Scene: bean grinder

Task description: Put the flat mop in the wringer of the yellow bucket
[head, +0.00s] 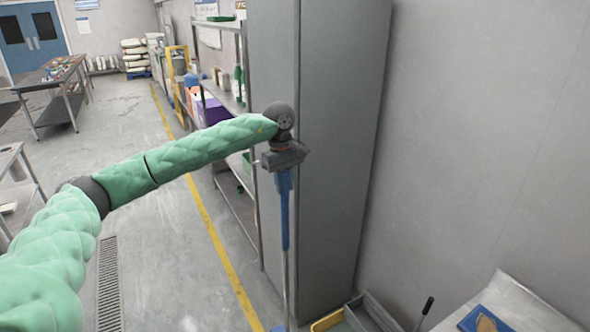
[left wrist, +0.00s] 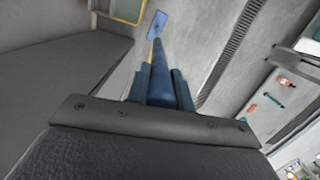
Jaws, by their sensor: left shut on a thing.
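The flat mop's blue handle (head: 284,210) hangs upright below my left gripper (head: 284,168), in front of the tall grey cabinet. In the left wrist view the gripper (left wrist: 160,90) is shut around the blue handle (left wrist: 160,75). The handle runs down to a small blue flat head (left wrist: 157,24) near the floor. A yellow edge (head: 327,321) shows at the bottom of the head view, right of the mop pole. A yellow edge (left wrist: 128,14) also shows beside the mop head in the left wrist view. I cannot tell whether it is the bucket; no wringer can be made out. My right gripper is out of view.
The tall grey cabinet (head: 340,150) stands close behind and right of the mop. Shelving (head: 225,90) stands left of it. The floor (head: 160,260) left is mostly clear.

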